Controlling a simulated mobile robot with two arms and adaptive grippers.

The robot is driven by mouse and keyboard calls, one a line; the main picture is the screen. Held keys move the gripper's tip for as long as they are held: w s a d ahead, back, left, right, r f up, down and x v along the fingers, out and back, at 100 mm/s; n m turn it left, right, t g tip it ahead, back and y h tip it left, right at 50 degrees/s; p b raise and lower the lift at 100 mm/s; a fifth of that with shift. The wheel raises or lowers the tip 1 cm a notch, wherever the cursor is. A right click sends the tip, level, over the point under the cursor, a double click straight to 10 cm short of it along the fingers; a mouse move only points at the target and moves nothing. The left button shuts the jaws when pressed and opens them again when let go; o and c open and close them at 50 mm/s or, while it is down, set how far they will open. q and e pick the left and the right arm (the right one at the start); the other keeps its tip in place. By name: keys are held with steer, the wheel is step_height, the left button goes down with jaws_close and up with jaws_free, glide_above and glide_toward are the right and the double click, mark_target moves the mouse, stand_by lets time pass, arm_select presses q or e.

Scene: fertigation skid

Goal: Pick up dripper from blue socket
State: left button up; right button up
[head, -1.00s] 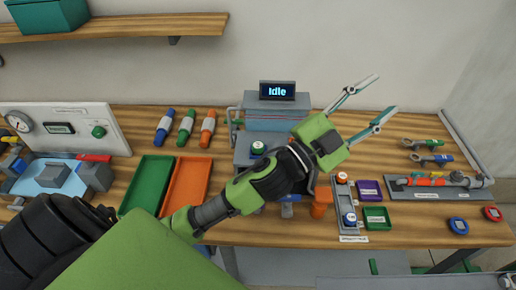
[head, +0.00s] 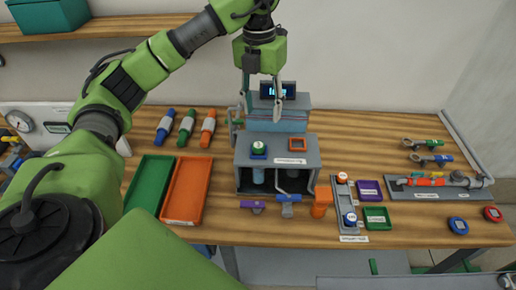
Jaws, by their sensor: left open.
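A round dripper with a green body and a pale top (head: 258,147) sits in the blue socket (head: 258,157) on top of the grey skid housing (head: 277,138). An orange-rimmed socket (head: 297,145) beside it looks empty. My left gripper (head: 262,108) points down with its two long fingers apart and nothing between them. In the picture it hangs above and behind the green dripper, in front of the display, and is not touching the dripper. My right gripper is not in view.
A grey rack (head: 346,199) holds an orange-topped dripper (head: 342,177) and a blue one (head: 350,218). Purple (head: 369,190) and green (head: 376,218) small trays stand to its right. Larger green (head: 148,186) and orange (head: 187,190) trays lie left. A display (head: 287,90) rises behind the skid.

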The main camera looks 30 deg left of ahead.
arm_select(q)
steer(key=a, duration=0.2)
glide_above(258, 146)
steer(key=shift+y, duration=0.3)
steer(key=f, duration=0.4)
steer(key=f+p, duration=0.1)
steer(key=f, duration=0.2)
steer(key=shift+a+f, duration=0.2)
steer(key=shift+f, duration=0.2)
step_height(258, 146, down, 5)
steer(key=p, duration=0.3)
steer(key=shift+d+r, duration=0.15)
steer(key=shift+f, duration=0.4)
steer(key=c, duration=0.9)
